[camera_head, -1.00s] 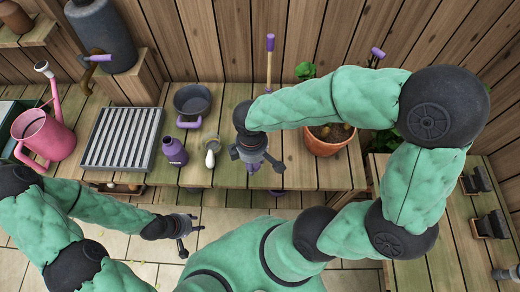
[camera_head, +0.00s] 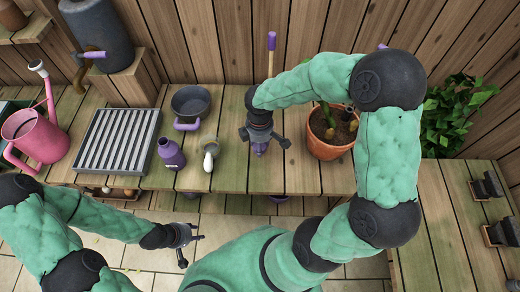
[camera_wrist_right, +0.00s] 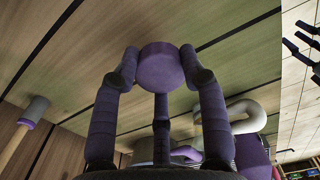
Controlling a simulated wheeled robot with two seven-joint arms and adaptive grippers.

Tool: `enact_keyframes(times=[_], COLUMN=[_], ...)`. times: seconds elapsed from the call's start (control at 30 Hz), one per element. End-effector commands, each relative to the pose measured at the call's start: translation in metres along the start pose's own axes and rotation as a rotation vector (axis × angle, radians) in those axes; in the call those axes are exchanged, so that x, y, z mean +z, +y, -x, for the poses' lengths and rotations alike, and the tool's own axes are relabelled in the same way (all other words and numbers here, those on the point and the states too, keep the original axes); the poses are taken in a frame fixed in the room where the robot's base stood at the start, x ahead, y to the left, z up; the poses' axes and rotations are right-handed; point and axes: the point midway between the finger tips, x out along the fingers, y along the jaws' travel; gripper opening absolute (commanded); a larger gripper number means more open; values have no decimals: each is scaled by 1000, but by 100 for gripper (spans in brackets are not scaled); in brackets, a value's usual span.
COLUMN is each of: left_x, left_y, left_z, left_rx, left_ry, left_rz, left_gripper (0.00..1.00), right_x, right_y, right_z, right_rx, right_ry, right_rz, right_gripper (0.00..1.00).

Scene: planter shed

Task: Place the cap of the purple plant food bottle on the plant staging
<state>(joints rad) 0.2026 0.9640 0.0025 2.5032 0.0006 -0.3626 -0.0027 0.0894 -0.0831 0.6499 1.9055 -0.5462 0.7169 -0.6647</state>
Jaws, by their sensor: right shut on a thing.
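My right gripper (camera_head: 262,150) points down over the wooden bench (camera_head: 235,178), right of the bottle. It is shut on the round purple cap (camera_wrist_right: 160,68), held between the fingertips in the right wrist view; planks show behind it. I cannot tell the gap between cap and wood. The purple plant food bottle (camera_head: 171,154) stands upright on the bench with its dark neck uncapped. My left gripper (camera_head: 190,246) is open and empty, low and in front of the bench. Another slatted wooden surface (camera_head: 450,225) lies at the right.
A scoop-like item with a white handle (camera_head: 209,158) lies right of the bottle. A dark pot with a purple handle (camera_head: 190,104), a metal slatted tray (camera_head: 117,142) and a pink watering can (camera_head: 35,135) stand left. A terracotta plant pot (camera_head: 328,137) is close right of my right gripper.

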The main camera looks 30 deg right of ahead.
Motion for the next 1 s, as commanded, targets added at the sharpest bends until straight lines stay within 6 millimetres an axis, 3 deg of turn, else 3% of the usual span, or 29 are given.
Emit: enact_keyframes(times=[0.23,0.43,0.87,0.9,0.97,1.0], left_x=[0,-1,-1,-1,-1,-1], left_y=[-2,-8,-8,-8,-8,-8], left_z=[-6,-21,-23,-22,-22,-22], left_rx=[0,0,0,0,0,0], left_ry=[0,0,0,0,0,0], left_rz=[0,0,0,0,0,0], left_gripper=[40,40,40,40,40,40], right_x=[1,1,0,0,0,0], right_y=[11,12,12,12,12,12], right_z=[-14,-43,-47,-47,-46,-46], right_rx=[-1,0,0,1,0,0], right_ry=[-1,0,0,0,0,0], right_rz=[-1,0,-1,-1,-1,-1], right_gripper=[1,1,1,49,66,67])
